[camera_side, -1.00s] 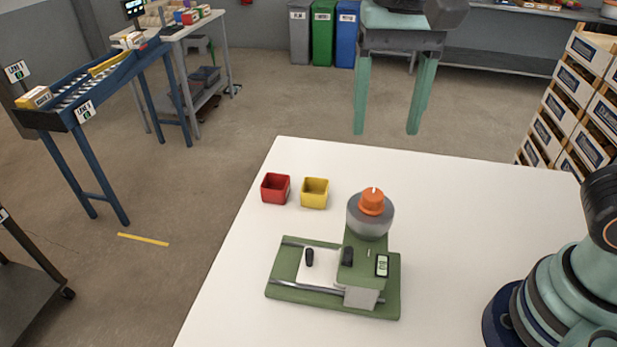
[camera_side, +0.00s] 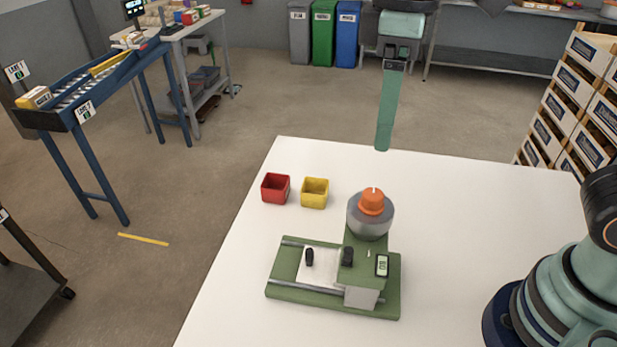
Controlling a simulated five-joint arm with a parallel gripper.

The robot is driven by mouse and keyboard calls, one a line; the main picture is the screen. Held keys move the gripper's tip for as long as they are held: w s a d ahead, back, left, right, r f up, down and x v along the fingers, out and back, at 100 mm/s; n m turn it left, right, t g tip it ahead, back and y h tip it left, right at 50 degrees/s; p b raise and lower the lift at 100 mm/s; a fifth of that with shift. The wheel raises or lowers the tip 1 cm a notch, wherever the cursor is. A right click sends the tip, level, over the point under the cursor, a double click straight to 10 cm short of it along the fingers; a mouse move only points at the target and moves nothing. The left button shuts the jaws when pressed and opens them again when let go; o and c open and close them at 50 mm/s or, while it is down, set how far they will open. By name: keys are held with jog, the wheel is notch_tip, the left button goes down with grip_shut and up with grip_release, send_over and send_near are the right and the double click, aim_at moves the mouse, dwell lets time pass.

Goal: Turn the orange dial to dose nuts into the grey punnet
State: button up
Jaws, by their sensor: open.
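The orange dial (camera_side: 372,201) sits on top of a grey round hopper (camera_side: 371,222) on a green dosing machine (camera_side: 333,305). A pale line marks the dial's top. My gripper (camera_side: 383,148) hangs at the top of the picture, apart from the dial and above and behind it in this view. It is turned edge-on, so its fingers overlap and show as one green bar. It is open and holds nothing that I can see. A red punnet (camera_side: 275,188) and a yellow punnet (camera_side: 315,193) stand left of the machine. I cannot make out a grey punnet.
The white table (camera_side: 480,240) is clear around the machine and the two punnets. The machine carries a pale sliding plate (camera_side: 318,268) with a black knob. Stacked crates (camera_side: 570,110) stand beyond the table at the right. A blue roller conveyor (camera_side: 90,80) is far left.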

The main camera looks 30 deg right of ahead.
aim_at(374, 193)
jog(key=shift+n, duration=0.5)
notch_tip(374, 193, down, 12)
jog(key=shift+f, duration=0.1)
jog(key=shift+c, duration=0.3)
grip_shut()
